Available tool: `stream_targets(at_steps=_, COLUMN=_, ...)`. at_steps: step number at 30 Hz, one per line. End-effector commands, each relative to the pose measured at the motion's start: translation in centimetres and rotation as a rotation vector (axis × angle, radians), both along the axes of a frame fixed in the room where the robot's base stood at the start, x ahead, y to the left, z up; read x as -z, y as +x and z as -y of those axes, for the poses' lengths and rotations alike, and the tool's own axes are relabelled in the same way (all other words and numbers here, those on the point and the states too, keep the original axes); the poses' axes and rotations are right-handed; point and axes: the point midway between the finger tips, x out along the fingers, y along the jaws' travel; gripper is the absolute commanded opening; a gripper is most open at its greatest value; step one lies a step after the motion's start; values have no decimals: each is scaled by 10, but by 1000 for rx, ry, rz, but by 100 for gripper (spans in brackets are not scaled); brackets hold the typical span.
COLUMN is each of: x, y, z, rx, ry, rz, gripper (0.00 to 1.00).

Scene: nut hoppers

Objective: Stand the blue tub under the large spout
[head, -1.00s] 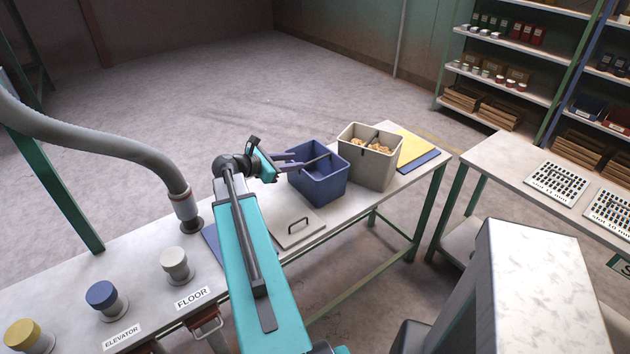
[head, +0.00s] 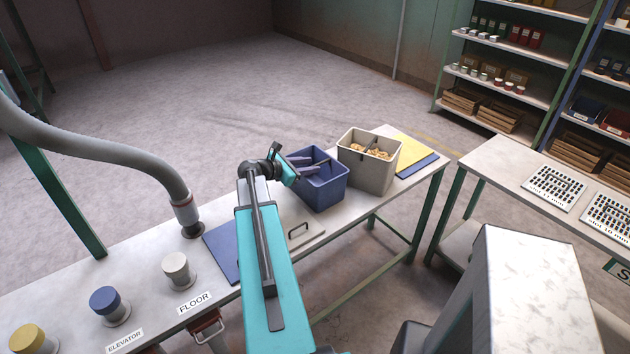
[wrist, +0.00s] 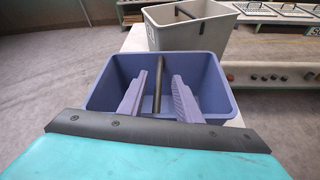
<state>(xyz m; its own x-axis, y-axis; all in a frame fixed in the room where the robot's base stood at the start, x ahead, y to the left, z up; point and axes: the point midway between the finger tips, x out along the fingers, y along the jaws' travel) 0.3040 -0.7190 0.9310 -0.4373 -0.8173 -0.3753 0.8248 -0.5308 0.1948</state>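The blue tub (head: 319,197) stands upright on the long table beside a grey tub. It has a dark bar (wrist: 158,84) across its opening, and what shows of its inside looks empty. My gripper (head: 312,165) is over the tub's opening. In the wrist view, the two purple fingers of my gripper (wrist: 160,88) lie on either side of the bar, with a gap on each side. The gripper looks open and holds nothing. I cannot make out a large spout in these frames.
The grey tub (head: 365,176), holding brown pieces, stands close behind the blue one. A flat lid with a handle (head: 302,237) and a blue mat (head: 225,252) lie on the table. A thick hose (head: 140,158) comes down at the left, near several knobs.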

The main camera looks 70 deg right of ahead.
Motion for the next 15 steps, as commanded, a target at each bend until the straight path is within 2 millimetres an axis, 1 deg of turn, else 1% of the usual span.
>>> stream_targets(at_steps=3, x=2, y=-2, z=5, rx=0, ry=0, rz=0, gripper=31)
stream_targets(at_steps=15, x=3, y=-3, z=6, rx=-1, ry=0, rz=1, gripper=31)
